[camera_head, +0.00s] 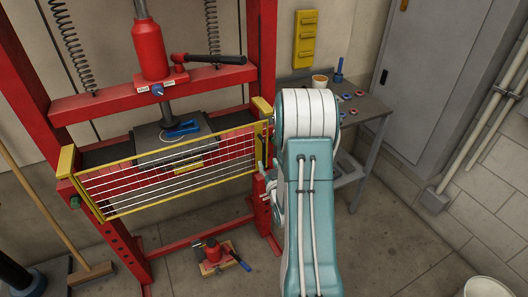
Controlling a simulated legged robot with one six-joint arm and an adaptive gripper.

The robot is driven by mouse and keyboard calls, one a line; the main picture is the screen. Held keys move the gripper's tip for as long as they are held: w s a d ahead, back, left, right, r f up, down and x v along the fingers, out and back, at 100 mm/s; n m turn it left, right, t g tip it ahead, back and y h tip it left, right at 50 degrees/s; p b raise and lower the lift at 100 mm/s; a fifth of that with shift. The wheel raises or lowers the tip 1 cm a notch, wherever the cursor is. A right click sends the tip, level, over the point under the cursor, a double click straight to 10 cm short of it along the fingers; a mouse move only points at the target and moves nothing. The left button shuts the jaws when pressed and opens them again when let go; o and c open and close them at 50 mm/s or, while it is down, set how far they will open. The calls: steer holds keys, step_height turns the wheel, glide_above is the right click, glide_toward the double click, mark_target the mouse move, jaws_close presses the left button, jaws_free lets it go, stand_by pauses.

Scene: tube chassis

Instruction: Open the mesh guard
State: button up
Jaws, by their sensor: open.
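The mesh guard (130,195) is a yellow-framed wire panel across the front of the red press frame (40,110). It spans between two yellow brackets, one on the left post (67,161) and one on the right post (262,107). It stands roughly upright in front of the press bed. My teal and white arm reaches up from the bottom of the view and ends near the right post. My gripper (273,185) shows only in part, at the left side of the arm, near the guard's right end. The arm hides most of it, and I cannot tell whether it touches anything.
A red bottle jack (148,48) sits on the press crossbeam. Another red jack (212,252) lies on the floor below. A grey side table (367,112) with small parts and a grey cabinet (435,70) stand at right. The floor at right (400,240) is mostly clear.

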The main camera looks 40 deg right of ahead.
mark_target(264, 152)
steer(key=x, duration=0.7)
steer(key=shift+d, duration=0.15)
jaws_close()
